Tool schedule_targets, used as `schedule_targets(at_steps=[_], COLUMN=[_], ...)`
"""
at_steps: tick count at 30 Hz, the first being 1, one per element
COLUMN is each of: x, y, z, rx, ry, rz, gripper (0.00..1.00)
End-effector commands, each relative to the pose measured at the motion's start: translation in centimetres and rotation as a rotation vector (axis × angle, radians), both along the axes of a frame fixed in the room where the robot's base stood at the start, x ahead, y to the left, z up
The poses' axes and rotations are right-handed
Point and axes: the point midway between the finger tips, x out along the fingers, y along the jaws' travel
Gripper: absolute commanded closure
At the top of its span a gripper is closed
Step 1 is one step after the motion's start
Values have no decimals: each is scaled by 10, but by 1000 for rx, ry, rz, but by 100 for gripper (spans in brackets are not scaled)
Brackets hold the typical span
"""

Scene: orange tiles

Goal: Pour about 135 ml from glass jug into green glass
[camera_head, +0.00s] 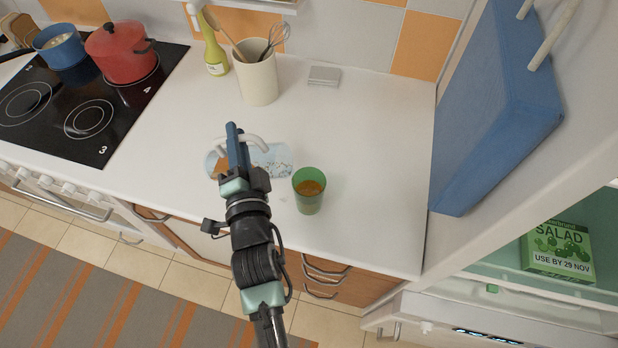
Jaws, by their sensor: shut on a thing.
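The clear glass jug (272,158) is tipped on its side above the counter, with its white handle up. My gripper (236,142) is shut on it and hides its middle. Some orange-brown liquid shows at the jug's left end, and pale specks show at its right end. The green glass (309,192) stands upright on the counter, just right of the jug and below it in the picture. Amber liquid shows inside it. I see no clear stream between the two, and the jug's lip is hard to make out.
A cream utensil pot (258,82) and a yellow-green bottle (214,50) stand behind. A red pot (122,52) and a blue pan (62,50) are on the hob at left. A blue panel (490,110) bounds the right. The counter (370,150) right of the glass is clear.

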Motion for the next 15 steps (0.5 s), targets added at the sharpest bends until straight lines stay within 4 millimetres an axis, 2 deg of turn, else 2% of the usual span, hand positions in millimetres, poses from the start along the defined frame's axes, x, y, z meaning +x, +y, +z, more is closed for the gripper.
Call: schedule_targets(at_steps=[8,12,15], x=[3,4,6], y=[8,16,22], z=[-11,-28,-29], rx=[-101,-238,-367], ry=[18,53,84], rz=[1,2,2], gripper=[100,100,100])
